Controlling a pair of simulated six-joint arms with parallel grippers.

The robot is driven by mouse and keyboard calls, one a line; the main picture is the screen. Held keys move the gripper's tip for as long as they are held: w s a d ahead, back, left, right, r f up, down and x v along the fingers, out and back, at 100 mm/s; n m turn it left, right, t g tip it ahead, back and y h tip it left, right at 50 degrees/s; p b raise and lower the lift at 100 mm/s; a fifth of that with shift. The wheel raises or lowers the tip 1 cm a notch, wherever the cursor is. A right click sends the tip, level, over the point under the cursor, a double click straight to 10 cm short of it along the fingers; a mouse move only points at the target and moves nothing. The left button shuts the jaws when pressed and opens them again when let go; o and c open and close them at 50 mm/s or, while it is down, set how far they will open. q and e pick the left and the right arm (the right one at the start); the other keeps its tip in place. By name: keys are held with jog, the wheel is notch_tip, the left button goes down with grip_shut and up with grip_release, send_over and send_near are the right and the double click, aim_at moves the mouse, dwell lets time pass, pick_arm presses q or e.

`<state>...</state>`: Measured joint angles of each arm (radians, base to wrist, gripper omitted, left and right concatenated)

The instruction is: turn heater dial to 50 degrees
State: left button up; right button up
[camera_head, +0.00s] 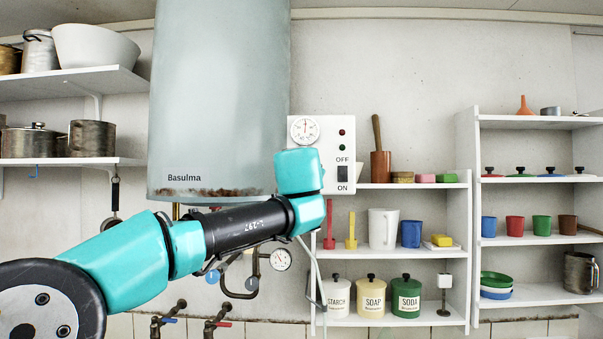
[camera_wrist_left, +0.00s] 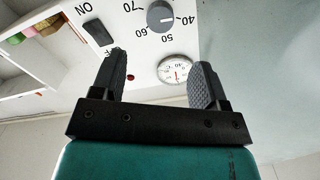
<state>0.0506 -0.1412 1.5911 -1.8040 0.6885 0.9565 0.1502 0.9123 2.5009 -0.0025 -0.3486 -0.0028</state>
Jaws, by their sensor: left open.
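The heater dial (camera_wrist_left: 160,16) is a round grey knob at the top of the left wrist view, ringed by printed numbers 40, 50, 60 and 70. Its exact setting is too small to read. My left gripper (camera_wrist_left: 162,60) is open and empty, its two dark fingers pointing toward the panel. The dial lies beyond the fingertips, and the fingers are not around it. In the head view, my left arm covers the dial and the gripper, and the white control panel (camera_head: 345,127) shows beside it. My right gripper is in neither view.
A round gauge (camera_head: 303,129) and an ON/OFF rocker switch (camera_head: 342,174) are on the panel; the switch is close to one finger in the wrist view. The large pale boiler (camera_head: 220,90) hangs left of the panel. Shelves (camera_head: 398,186) with a mortar and jars stand to the right.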

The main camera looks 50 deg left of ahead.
pick_arm(q)
jog(key=v, duration=0.7)
jog(key=n, duration=0.3)
jog(key=shift+s+r+n, duration=0.1)
jog(key=shift+r+n, duration=0.05)
jog(key=shift+n, duration=0.15)
dwell(0.4)
jog(key=x, duration=1.7)
jog(key=shift+w, duration=0.2)
jog(key=shift+a, duration=0.1)
jog(key=shift+c, duration=0.2)
jog(key=c, duration=0.9)
